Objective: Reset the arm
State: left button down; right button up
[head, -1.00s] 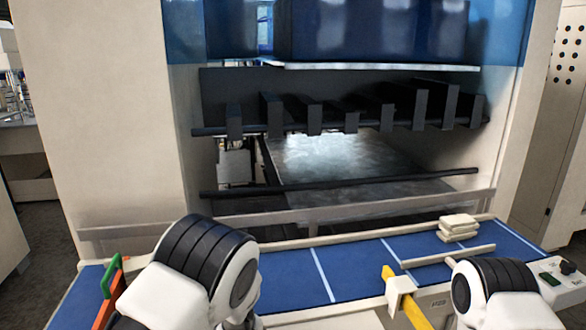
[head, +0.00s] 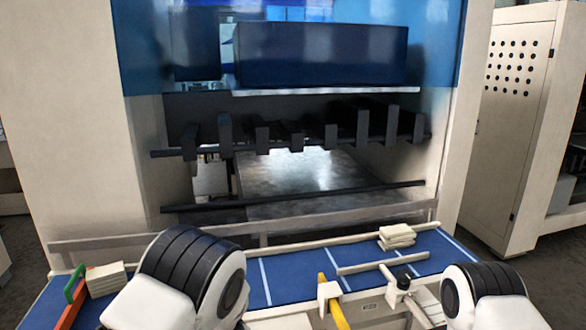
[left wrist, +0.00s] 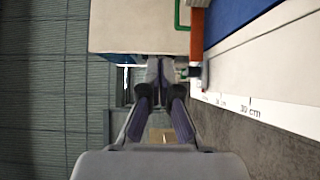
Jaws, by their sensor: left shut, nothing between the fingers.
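In the left wrist view my left gripper (left wrist: 159,78) has its two fingers together, with nothing between them. It is beside the worktable edge, just below a pale block (left wrist: 140,27) in the picture. In the head view only rounded white-and-black links of my arms show at the bottom. My left gripper is hidden there, and my right gripper is not seen in either view.
A blue worktable (head: 285,280) runs before the large machine (head: 80,130). It carries pale pads (head: 397,236), a pale stack (head: 106,279) beside an orange-and-green guide (head: 74,289), and a yellow part (head: 338,312). A perforated cabinet (head: 505,130) stands at right. Bare floor (left wrist: 260,145) lies beside the table.

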pick_arm(q)
jog(key=s+a+f+n+g+h, duration=0.3)
jog(key=s+a+f+n+g, duration=0.25)
jog(key=s+f, duration=0.4)
jog(key=s+d+f+m+g+h, duration=0.1)
jog(key=s+d+f+m+h, duration=0.25)
jog(key=s+f+m, duration=0.6)
jog(key=s+d+f+m+g+h, duration=0.15)
jog(key=s+m+h, duration=0.45)
jog(key=m, duration=0.8)
jog(key=s+d+f+m+h, duration=0.35)
jog(key=s+f+m, duration=0.25)
jog(key=s+m, duration=0.45)
notch_tip(320, 180, down, 13)
jog(key=w+m+b, duration=0.1)
jog(key=b, duration=1.2)
jog(key=shift+w+r+m, duration=0.2)
jog(key=shift+w+m, duration=0.05)
jog(key=shift+m, duration=0.1)
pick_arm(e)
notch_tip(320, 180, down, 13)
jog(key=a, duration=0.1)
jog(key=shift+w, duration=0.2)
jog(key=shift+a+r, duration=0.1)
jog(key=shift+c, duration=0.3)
